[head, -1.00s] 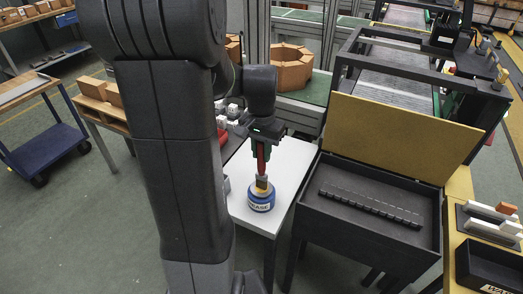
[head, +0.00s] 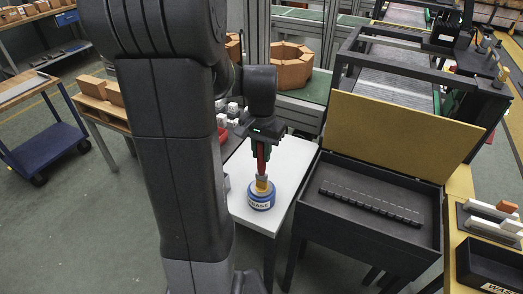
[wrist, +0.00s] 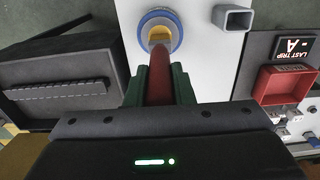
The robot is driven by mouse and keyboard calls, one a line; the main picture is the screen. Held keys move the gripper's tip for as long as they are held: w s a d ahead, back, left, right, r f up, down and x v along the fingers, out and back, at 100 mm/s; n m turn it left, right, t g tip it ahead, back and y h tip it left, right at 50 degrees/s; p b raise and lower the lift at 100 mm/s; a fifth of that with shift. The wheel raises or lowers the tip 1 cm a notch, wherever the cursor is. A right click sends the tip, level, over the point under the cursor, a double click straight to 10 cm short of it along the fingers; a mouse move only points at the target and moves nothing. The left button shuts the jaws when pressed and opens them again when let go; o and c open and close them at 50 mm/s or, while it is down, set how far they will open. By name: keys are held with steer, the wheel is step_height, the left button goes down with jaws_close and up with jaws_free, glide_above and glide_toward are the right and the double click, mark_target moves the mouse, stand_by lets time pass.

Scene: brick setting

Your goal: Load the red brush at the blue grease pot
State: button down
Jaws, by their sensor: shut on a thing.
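The red brush (head: 261,160) hangs upright in my gripper (head: 261,152), its yellowish head down at the mouth of the blue grease pot (head: 261,201). In the wrist view the red handle (wrist: 160,78) is clamped between the green fingers of my gripper (wrist: 160,85). The brush head there overlaps the opening of the blue-rimmed pot (wrist: 147,25). How deep the bristles sit in the pot is hidden. The pot stands on a white table (head: 292,165) and has a white label that reads in part "EASE".
A black open box (head: 340,230) with a raised tan lid (head: 385,133) stands close on the right. A grey square holder (wrist: 232,18) and a red tray (wrist: 285,85) lie near the pot. The white table is clear around the pot's front and right.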

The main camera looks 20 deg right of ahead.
stand_by(0.6)
steer(key=shift+r+p, duration=2.95)
steer(key=shift+r, duration=0.55)
